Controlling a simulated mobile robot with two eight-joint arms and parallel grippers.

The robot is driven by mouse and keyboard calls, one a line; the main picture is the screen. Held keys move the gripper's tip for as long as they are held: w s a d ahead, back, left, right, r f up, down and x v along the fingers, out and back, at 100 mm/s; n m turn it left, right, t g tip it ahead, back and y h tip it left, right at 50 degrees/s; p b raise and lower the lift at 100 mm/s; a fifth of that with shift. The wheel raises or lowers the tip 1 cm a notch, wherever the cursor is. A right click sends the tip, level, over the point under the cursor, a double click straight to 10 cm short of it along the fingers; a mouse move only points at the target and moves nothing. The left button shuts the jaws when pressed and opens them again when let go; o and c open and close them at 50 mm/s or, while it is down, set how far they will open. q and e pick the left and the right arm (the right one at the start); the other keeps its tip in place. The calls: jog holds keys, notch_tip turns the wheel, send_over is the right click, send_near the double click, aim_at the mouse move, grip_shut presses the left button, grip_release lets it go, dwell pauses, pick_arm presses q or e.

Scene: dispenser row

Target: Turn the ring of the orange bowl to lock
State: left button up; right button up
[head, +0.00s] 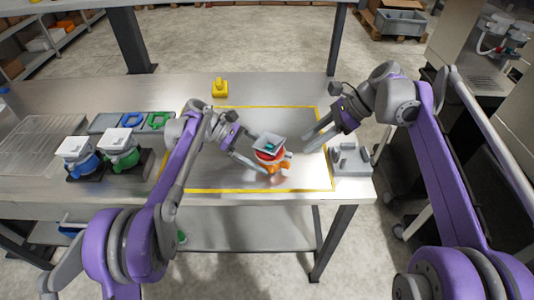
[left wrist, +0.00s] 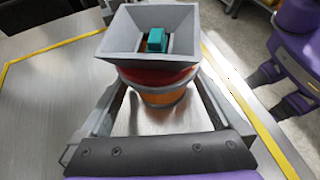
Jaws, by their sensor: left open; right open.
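The orange bowl unit (head: 271,157) stands inside the yellow-taped area, with a grey square hopper on top and a red band under it. In the left wrist view the hopper (left wrist: 117,42) holds a teal block (left wrist: 156,40), above the red band (left wrist: 150,77) and the orange bowl (left wrist: 163,96). My left gripper (head: 263,164) is open, its fingers on either side of the orange bowl, below the hopper; I cannot tell whether they touch. My right gripper (head: 312,139) is open and empty, to the right of the bowl, apart from it. The bowl's far side is hidden.
A blue unit (head: 82,163) and a green unit (head: 121,157) stand at left, by a tray (head: 100,124) with blue and green rings. A yellow piece (head: 219,89) stands behind the tape. A grey fixture (head: 350,160) sits at the table's right edge. The taped area behind the bowl is clear.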

pick_arm(q)
jog(key=v, duration=1.1)
jog(key=shift+p, duration=0.35)
pick_arm(e)
jog(key=shift+r, duration=0.4)
